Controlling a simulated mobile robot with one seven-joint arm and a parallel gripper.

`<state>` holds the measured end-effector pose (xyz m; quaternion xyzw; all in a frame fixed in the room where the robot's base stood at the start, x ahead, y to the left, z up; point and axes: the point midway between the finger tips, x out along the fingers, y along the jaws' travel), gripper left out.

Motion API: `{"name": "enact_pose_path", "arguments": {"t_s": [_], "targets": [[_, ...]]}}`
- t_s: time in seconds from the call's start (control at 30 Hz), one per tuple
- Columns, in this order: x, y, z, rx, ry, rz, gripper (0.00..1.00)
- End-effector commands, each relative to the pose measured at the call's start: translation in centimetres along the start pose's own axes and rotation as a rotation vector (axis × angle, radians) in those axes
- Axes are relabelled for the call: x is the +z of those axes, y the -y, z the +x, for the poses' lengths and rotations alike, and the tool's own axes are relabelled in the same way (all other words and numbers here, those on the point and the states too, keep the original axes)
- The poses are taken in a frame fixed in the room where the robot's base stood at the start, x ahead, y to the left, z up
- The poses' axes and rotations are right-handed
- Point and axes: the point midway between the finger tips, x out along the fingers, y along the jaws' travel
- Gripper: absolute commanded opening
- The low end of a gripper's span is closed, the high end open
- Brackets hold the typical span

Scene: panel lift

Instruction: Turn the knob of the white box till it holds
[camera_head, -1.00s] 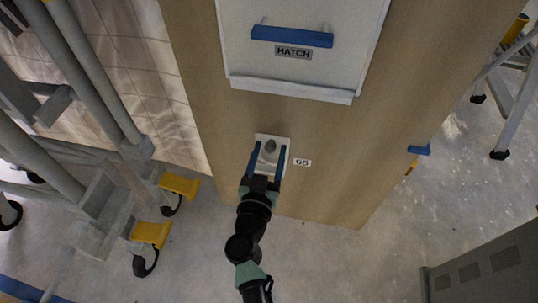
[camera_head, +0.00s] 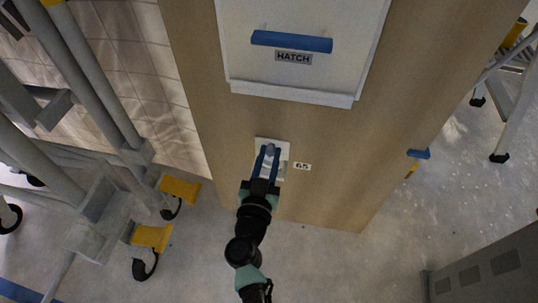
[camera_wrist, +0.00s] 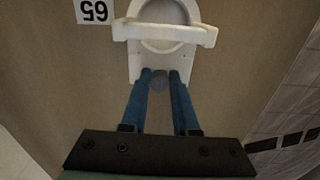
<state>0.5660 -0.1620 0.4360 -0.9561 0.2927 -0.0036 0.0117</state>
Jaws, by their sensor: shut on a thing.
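The small white box (camera_head: 283,168) is on the lower part of the wooden panel, left of the "65" label. In the wrist view the white box (camera_wrist: 134,66) shows a round raised part and a crossbar. I cannot tell how far the knob is turned.
A white hatch with a blue handle (camera_head: 291,41) is above the box on the panel (camera_head: 380,130). Grey scaffolding with yellow-braked castors (camera_head: 151,237) stands at the left. A grey cabinet (camera_head: 490,270) is at the lower right.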

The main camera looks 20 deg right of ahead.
Motion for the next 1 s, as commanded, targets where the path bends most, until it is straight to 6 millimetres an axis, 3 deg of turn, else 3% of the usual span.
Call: {"name": "enact_pose_path", "arguments": {"t_s": [0.37,1.0], "targets": [[-0.25,0.18,-0.03,-0.002,0.001,0.226,0.00],[-0.16,0.38,-0.05,-0.002,0.001,0.832,0.00]]}}
